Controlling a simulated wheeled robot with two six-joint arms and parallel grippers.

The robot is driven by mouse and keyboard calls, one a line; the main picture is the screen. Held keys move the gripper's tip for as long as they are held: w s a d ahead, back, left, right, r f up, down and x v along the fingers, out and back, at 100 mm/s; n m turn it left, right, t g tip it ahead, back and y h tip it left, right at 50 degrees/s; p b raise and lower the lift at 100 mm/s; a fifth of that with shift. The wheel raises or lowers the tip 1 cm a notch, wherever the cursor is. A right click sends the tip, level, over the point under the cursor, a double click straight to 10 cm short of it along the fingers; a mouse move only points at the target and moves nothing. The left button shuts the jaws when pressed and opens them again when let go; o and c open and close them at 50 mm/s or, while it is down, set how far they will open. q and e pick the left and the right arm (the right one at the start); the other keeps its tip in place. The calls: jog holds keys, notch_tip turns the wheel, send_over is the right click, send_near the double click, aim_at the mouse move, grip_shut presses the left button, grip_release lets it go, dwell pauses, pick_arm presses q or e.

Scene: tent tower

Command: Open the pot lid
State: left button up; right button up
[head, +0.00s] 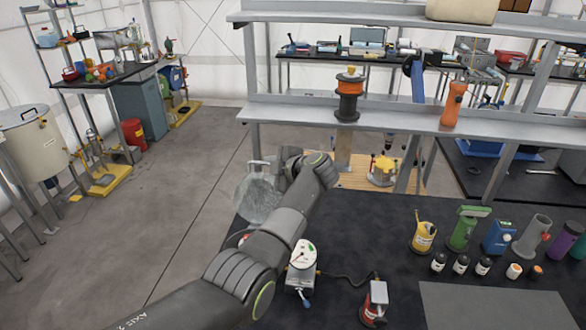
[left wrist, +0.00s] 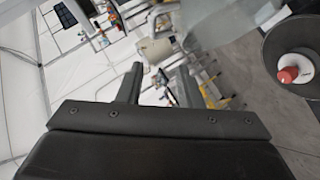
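A large pale pot (head: 38,150) stands at the far left of the head view, with its flat lid (head: 22,113) on top and a dark handle on that lid. A beige drum (left wrist: 155,49), perhaps the same pot, shows in the left wrist view beyond the fingers. My left gripper (left wrist: 160,68) is open and empty, with background visible between its fingers. In the head view its fingers are largely hidden by my arm, over the bench's left edge, well right of the pot. My right gripper is in neither view.
A grey, glassy round vessel (head: 257,198) is close beside my left gripper; contact cannot be told. A white gauge device (head: 302,256) and several bottles and tools stand on the dark bench (head: 350,222). A shelf (head: 400,116) crosses behind. Floor (head: 180,190) towards the pot is clear.

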pick_arm(q)
jog(key=b+v, duration=0.2)
jog(key=v, duration=0.7)
jog(key=shift+s+b, duration=0.25)
jog(key=shift+b, duration=0.15)
jog(key=shift+d+r, duration=0.1)
jog(key=shift+d, duration=0.05)
